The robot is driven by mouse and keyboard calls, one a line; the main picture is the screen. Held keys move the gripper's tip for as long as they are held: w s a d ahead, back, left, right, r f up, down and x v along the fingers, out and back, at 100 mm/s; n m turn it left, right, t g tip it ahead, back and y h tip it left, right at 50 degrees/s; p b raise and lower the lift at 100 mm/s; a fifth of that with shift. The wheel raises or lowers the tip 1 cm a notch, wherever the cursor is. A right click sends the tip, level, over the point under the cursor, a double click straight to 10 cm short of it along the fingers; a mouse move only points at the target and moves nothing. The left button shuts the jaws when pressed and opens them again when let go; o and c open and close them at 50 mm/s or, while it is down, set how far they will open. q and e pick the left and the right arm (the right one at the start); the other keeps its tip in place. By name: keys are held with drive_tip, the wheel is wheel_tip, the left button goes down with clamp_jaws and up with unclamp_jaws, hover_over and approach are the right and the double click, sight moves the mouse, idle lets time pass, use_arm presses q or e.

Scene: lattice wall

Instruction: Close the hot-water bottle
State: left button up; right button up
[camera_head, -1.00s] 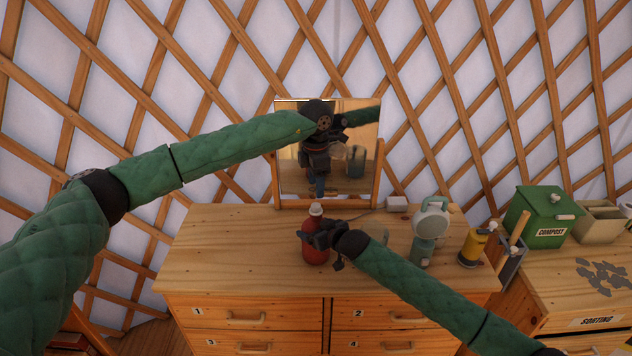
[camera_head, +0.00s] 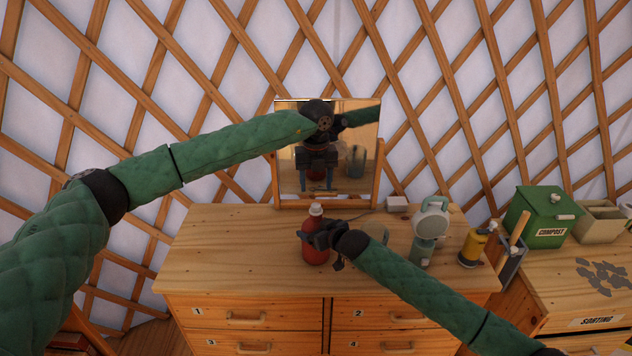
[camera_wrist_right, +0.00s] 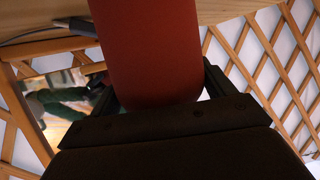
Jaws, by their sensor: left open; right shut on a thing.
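The red hot-water bottle (camera_head: 316,240) stands upright on the dresser, with a pale top (camera_head: 316,209). I cannot tell whether that top is a seated cap or a bare neck. My right gripper (camera_head: 312,238) is shut around the bottle's body. In the right wrist view the red body (camera_wrist_right: 150,50) sits between its two fingers. My left gripper (camera_head: 317,182) is open above the bottle, its fingers pointing down and apart on either side, with a gap above the pale top. It shows nothing held.
A framed mirror (camera_head: 366,150) stands behind the bottle and reflects my arm. A pale green device (camera_head: 424,240), a yellow dispenser (camera_head: 472,246) and a white box (camera_head: 397,204) stand to the right. A green compost bin (camera_head: 541,217) is farther right. The dresser's left side (camera_head: 230,250) is clear.

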sight(316, 204)
use_arm(q)
drive_tip(key=n, duration=0.3)
drive_tip(key=shift+f, duration=0.1)
idle(0.4)
drive_tip(key=shift+f, duration=3.9)
drive_tip(key=c, duration=1)
drive_tip(key=shift+c, duration=0.2)
